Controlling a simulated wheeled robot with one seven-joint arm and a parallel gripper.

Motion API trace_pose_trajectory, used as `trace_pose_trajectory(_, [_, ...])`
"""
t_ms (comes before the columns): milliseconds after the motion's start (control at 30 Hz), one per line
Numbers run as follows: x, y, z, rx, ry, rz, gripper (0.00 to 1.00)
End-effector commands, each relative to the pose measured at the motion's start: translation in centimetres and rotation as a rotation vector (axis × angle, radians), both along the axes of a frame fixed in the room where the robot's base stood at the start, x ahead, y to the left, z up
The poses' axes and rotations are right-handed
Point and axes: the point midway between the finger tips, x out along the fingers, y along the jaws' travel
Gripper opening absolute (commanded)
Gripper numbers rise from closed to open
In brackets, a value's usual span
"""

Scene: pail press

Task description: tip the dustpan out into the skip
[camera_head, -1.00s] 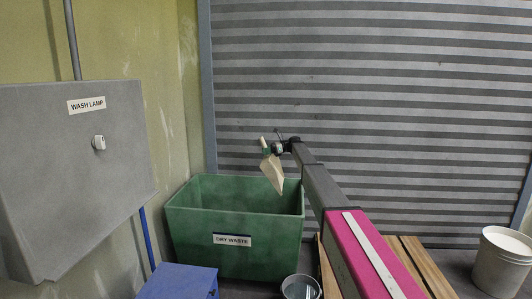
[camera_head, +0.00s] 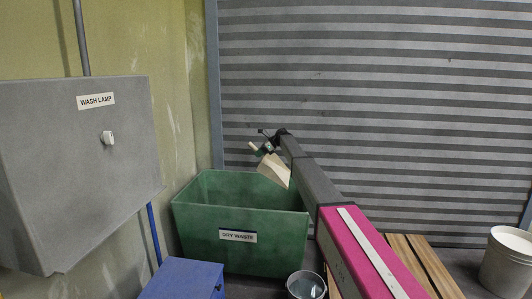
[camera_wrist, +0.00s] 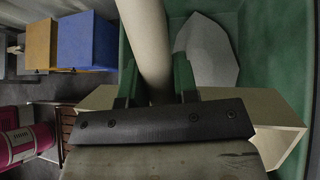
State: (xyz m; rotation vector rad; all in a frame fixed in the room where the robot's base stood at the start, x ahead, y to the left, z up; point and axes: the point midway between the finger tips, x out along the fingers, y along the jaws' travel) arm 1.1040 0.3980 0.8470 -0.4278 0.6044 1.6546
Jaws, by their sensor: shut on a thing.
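The cream dustpan (camera_head: 275,171) is tilted, its pan sloping down to the right, above the far right part of the skip. The skip (camera_head: 240,256) is a green open bin labelled DRY WASTE. My gripper (camera_head: 264,148) is shut on the dustpan's handle. In the wrist view the green fingers of my gripper (camera_wrist: 157,82) stand on both sides of the pale handle (camera_wrist: 146,40). Part of the pan (camera_wrist: 275,115) shows at the right, over the green skip interior (camera_wrist: 255,62). A pale grey lump (camera_wrist: 207,52) lies inside the skip. The pan's inside is mostly hidden.
A grey WASH LAMP box (camera_head: 80,175) is on the left wall, with a blue box (camera_head: 182,280) below. A metal bucket (camera_head: 305,286) stands before the skip. Wooden slats (camera_head: 425,265) and a white pail (camera_head: 507,262) are at the right. A ribbed shutter (camera_head: 400,110) closes the back.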

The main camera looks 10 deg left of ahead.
Motion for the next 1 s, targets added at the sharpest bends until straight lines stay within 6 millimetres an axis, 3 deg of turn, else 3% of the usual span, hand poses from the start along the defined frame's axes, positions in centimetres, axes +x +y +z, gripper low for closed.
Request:
trace_pose_trajectory(267, [0.1,1.3,-1.2,-0.094,0.0,-0.001,0.0])
trace_pose_trajectory(1000, [0.3,5.4,-7.5,-0.489,0.013,0.0,0.0])
